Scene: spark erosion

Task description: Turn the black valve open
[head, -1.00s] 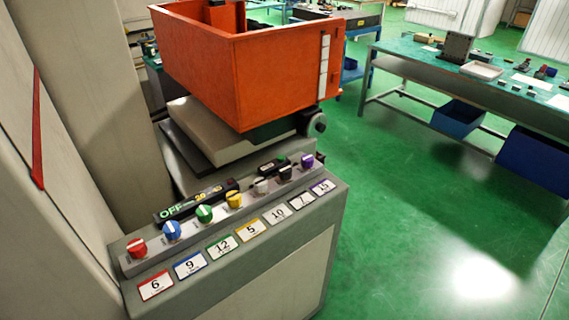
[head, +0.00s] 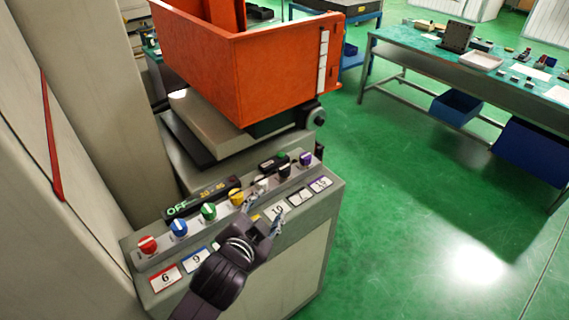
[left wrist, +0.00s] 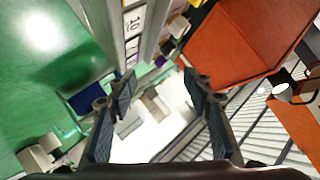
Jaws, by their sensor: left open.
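The black valve (head: 284,170) is a small dark knob on the sloped control panel (head: 325,215), between the white knob (head: 262,184) and the purple knob (head: 306,158). In the left wrist view a small dark knob (left wrist: 168,46) shows beyond the fingers, above the purple one. My left gripper (head: 264,211) is open and empty. It is over the panel's front, short of the black valve and to its lower left, with its fingers by the white knob and the label 10. The gripper also shows in the left wrist view (left wrist: 160,80). My right gripper is not in view.
Red (head: 147,245), blue (head: 178,228), green (head: 208,211) and yellow (head: 236,198) knobs line the panel to the left. A black display (head: 203,196) reads OFF behind them. An orange tank (head: 255,75) stands behind the panel. Green floor is free to the right.

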